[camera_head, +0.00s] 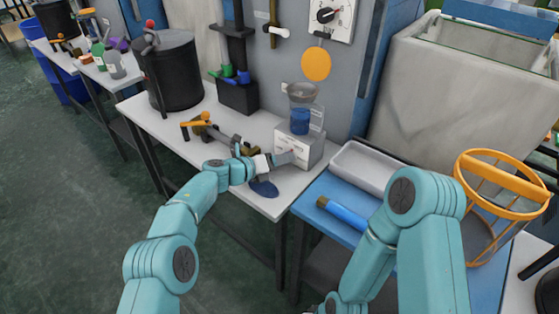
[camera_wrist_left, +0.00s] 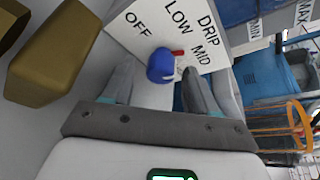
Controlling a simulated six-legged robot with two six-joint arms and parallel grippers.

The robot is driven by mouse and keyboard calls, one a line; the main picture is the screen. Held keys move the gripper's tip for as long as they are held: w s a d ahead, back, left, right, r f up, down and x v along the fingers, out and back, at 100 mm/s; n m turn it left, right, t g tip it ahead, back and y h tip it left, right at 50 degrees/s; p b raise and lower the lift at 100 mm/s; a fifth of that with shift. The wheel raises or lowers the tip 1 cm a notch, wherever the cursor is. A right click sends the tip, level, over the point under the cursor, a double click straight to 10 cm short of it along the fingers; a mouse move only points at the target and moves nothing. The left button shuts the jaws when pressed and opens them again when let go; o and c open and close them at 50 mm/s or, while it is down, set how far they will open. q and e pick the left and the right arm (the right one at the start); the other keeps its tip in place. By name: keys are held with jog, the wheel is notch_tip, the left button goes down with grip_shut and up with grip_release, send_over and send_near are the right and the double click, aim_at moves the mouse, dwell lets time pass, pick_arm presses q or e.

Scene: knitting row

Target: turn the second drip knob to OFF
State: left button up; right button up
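A white drip box (camera_head: 312,147) with a blue container (camera_head: 299,121) and a grey funnel (camera_head: 303,91) stands at the right end of the white table. In the left wrist view, its panel (camera_wrist_left: 150,40) carries the words OFF, LOW, MID and DRIP. A blue knob (camera_wrist_left: 160,66) on it has a red pointer aimed between LOW and MID, more toward MID. My left gripper (camera_head: 280,160) is at the front of the box. Its fingers (camera_wrist_left: 160,88) are apart, with the knob between and just beyond their tips; contact is unclear. My right gripper is not visible.
A brass-and-orange fitting (camera_head: 205,128) lies left of my gripper, and a dark blue pad (camera_head: 264,188) lies near the front edge. A grey tray (camera_head: 365,167) and blue cylinder (camera_head: 342,213) are on the blue table. A black pot (camera_head: 172,75) stands further left.

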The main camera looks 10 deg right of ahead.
pick_arm(q)
jog(key=shift+a+r, duration=0.1)
jog(key=v, duration=1.6)
jog(key=shift+p, duration=0.45)
jog(key=shift+a, duration=0.1)
